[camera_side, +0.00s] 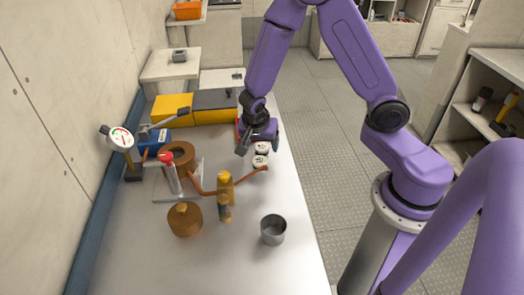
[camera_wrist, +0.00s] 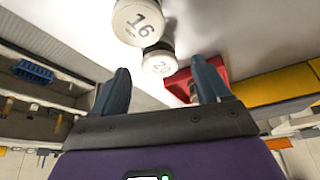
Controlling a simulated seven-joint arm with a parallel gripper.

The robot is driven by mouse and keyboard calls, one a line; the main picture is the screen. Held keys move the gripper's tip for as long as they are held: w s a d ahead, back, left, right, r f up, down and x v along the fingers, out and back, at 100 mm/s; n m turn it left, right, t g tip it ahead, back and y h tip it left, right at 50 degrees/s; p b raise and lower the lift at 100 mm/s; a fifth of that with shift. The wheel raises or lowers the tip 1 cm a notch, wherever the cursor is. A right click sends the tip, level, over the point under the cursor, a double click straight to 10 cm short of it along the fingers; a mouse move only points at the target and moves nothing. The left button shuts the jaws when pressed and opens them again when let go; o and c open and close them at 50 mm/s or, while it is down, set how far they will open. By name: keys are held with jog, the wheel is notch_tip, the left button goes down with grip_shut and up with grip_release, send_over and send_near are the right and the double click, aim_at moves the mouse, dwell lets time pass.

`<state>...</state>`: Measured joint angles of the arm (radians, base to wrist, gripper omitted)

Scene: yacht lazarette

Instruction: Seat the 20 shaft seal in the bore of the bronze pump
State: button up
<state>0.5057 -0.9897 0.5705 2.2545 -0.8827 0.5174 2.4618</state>
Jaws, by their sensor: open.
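The 20 shaft seal (camera_wrist: 159,65) is a white cap marked 20 in the wrist view, ahead of and between my fingertips. A white cap marked 16 (camera_wrist: 139,22) stands beside it. In the side view two white caps (camera_side: 261,147) stand by my gripper, their numbers too small to read. My gripper (camera_side: 256,148) is open and empty, low over the bench; in the wrist view its fingers (camera_wrist: 162,82) are spread apart. A bronze ring-shaped body (camera_side: 180,154), apparently the pump, sits on a grey plate to the left; its bore is partly visible.
An amber-topped bottle (camera_side: 225,197), a knobbed brown pot (camera_side: 185,220) and a metal cup (camera_side: 273,230) stand nearer. A dial gauge (camera_side: 121,137) is left.

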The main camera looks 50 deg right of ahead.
jog(key=shift+x, duration=0.75)
jog(key=c, duration=1.2)
jog(key=shift+o, duration=0.2)
jog(key=shift+r, duration=0.85)
jog(key=s+r, duration=1.1)
jog(key=s, duration=0.3)
